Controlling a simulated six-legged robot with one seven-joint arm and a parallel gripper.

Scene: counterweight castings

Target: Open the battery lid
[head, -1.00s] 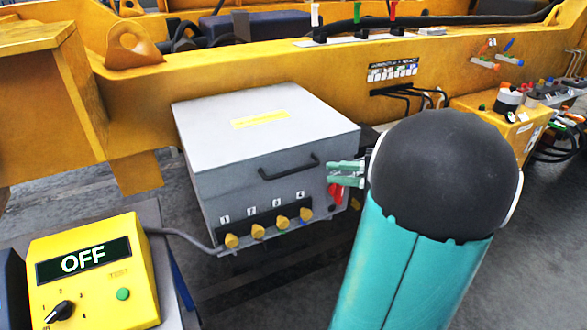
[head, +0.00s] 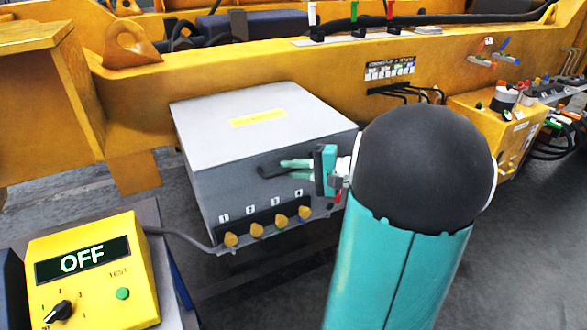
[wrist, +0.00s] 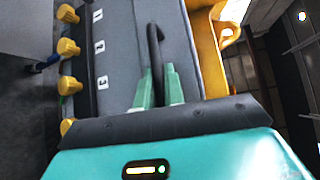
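The battery box is a grey metal box with a flat lid (head: 262,140) that lies closed and carries a yellow label. A black bar handle (head: 272,170) is on the box's front face; in the wrist view the handle (wrist: 155,50) runs up from between my green fingers. My gripper (head: 296,169) is at the right part of the handle, its fingers pointing left along the front face. In the wrist view my gripper (wrist: 159,88) has a finger on each side of the bar, with a small gap showing. The right end of the handle is hidden by my gripper.
Several yellow knobs (head: 257,230) line the box's lower front. A yellow control unit (head: 90,268) reading OFF stands at the lower left, with a grey cable (head: 180,236) to the box. A yellow beam (head: 330,70) runs behind the box.

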